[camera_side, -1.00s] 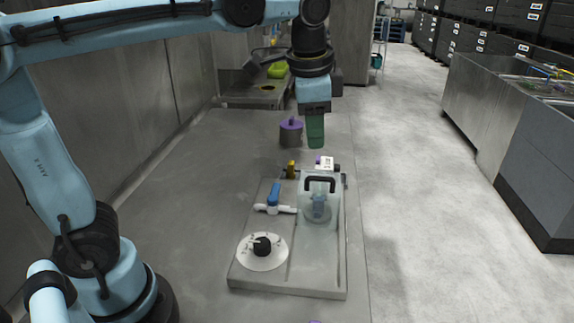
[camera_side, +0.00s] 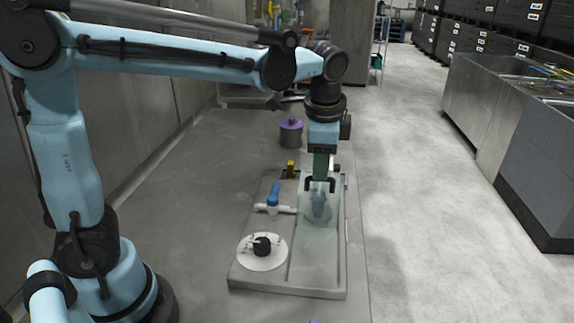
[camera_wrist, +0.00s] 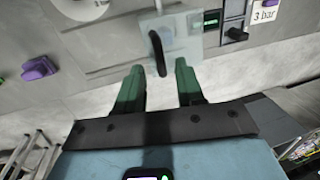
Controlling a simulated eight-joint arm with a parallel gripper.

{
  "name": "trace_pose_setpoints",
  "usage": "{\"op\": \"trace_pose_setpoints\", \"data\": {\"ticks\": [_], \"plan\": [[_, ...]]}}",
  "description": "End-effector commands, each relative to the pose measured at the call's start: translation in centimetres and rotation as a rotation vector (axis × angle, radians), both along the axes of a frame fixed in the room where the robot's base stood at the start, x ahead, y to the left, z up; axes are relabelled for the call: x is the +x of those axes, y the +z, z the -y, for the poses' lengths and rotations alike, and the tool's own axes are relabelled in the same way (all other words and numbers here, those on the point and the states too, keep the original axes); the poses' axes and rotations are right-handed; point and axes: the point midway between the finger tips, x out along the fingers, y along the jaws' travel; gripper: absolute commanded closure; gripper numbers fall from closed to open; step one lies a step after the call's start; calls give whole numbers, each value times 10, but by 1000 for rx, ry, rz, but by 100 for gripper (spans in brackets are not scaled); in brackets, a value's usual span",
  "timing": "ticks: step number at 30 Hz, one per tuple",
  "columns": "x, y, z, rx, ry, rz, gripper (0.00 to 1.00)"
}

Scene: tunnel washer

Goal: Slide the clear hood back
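The clear hood (camera_side: 316,211) stands on the right side of the grey panel (camera_side: 310,289), with a bluish part visible through it. A black handle (camera_side: 308,184) is on its top; in the wrist view the hood shows as a pale clear plate (camera_wrist: 181,22) with the black handle (camera_wrist: 156,48). My gripper (camera_side: 320,178) points down at the handle in the side view. In the wrist view my gripper (camera_wrist: 157,70) is open, with green fingers apart and the handle's near end between the fingertips, a gap showing on each side. Contact is not visible.
On the panel are a dial with a black knob (camera_side: 262,246), a blue valve lever (camera_side: 273,193) and a yellow part (camera_side: 291,169). A purple-topped canister (camera_side: 291,133) stands behind the panel. A "3 bar" label (camera_wrist: 264,13) shows in the wrist view. Bench left of the panel is clear.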

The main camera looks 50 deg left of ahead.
Motion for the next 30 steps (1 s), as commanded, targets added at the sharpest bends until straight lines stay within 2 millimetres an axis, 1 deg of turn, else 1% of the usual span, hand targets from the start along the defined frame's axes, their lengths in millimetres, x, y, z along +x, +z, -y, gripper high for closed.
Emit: {"op": "trace_pose_setpoints", "data": {"ticks": [1, 3, 6, 10, 17, 18, 25, 30], "plan": [[1, -6, -1, 0, 1, 0, 62], [2, -13, -2, 0, 0, 0, 62], [3, -20, -3, -1, 0, 1, 62], [3, -24, -3, -1, -1, 1, 62], [3, -24, -3, -1, 0, 1, 62], [3, -24, -3, -1, 0, 1, 64], [3, -24, -3, -1, 0, 1, 99], [3, -24, -3, -1, 0, 1, 100]]}}
